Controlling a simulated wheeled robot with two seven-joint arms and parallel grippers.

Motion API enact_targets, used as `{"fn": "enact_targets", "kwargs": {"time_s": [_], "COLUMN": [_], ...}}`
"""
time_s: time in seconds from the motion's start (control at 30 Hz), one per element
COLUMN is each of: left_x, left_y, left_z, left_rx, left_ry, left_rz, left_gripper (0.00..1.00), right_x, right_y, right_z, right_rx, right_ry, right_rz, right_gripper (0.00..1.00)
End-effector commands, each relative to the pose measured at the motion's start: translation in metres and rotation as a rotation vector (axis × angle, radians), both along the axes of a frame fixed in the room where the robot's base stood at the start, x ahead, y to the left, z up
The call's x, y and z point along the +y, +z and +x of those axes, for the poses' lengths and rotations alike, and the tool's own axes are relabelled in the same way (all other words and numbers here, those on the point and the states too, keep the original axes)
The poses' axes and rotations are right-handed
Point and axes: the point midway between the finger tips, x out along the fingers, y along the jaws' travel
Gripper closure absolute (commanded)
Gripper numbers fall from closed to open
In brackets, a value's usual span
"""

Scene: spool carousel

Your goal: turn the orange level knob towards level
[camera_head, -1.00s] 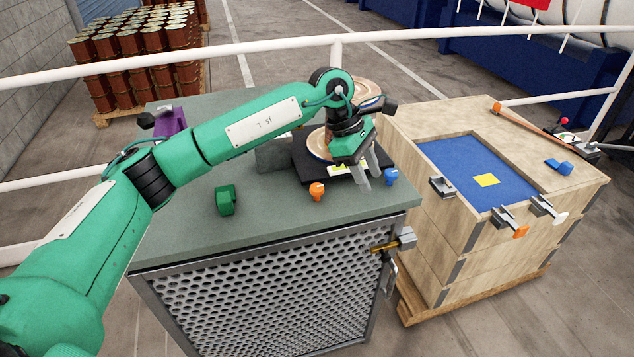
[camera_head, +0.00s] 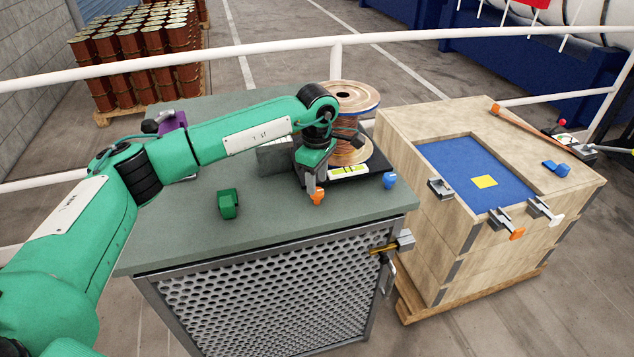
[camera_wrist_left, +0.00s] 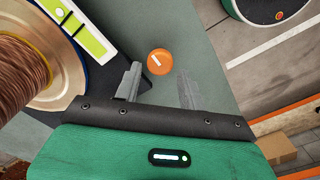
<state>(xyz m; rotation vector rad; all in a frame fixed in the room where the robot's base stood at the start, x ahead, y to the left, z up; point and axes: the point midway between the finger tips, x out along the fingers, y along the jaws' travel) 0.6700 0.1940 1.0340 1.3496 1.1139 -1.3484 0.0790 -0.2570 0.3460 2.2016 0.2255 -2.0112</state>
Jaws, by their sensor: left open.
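The orange level knob (camera_head: 317,197) stands at the front edge of the black base plate (camera_head: 372,186) on the grey-green bench top. In the left wrist view the knob (camera_wrist_left: 160,61) is round with a white mark and lies just beyond the fingertips, nearer the left finger. My left gripper (camera_wrist_left: 158,82) is open and empty, pointing down at the knob; in the head view its fingers (camera_head: 311,188) are close above and beside it. I cannot tell whether they touch. The level vial (camera_head: 349,171) is yellow-green; it also shows in the left wrist view (camera_wrist_left: 85,35).
A copper-coloured spool (camera_head: 350,148) stands on the plate behind the gripper. A blue knob (camera_head: 389,180) is at the plate's right corner. A green block (camera_head: 228,204) sits on the bench to the left. A wooden crate (camera_head: 480,240) stands to the right.

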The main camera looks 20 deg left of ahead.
Motion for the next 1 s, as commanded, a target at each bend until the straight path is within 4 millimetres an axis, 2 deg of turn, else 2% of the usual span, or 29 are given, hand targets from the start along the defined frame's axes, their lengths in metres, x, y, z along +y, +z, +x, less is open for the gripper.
{"fn": "enact_targets", "kwargs": {"time_s": [0.2, 0.57, 0.73, 1.0], "left_x": [0.0, 0.0, 0.0, 0.0], "left_y": [-0.025, -0.03, -0.03, -0.032], "left_z": [0.0, 0.0, 0.0, 0.0], "left_rx": [0.001, -0.001, -0.001, -0.002], "left_ry": [0.0, 0.0, 0.0, -0.019], "left_rz": [-0.001, -0.001, -0.002, -0.001], "left_gripper": [0.59, 0.59, 0.91, 0.91], "right_x": [0.001, -0.007, -0.009, -0.009], "right_y": [0.008, 0.008, 0.008, 0.003], "right_z": [0.004, 0.003, 0.003, 0.002], "right_rx": [-0.006, -0.003, -0.003, -0.002], "right_ry": [0.001, 0.002, 0.002, 0.001], "right_rz": [0.001, -0.007, -0.009, -0.009], "right_gripper": [0.64, 0.64, 0.64, 0.64]}}
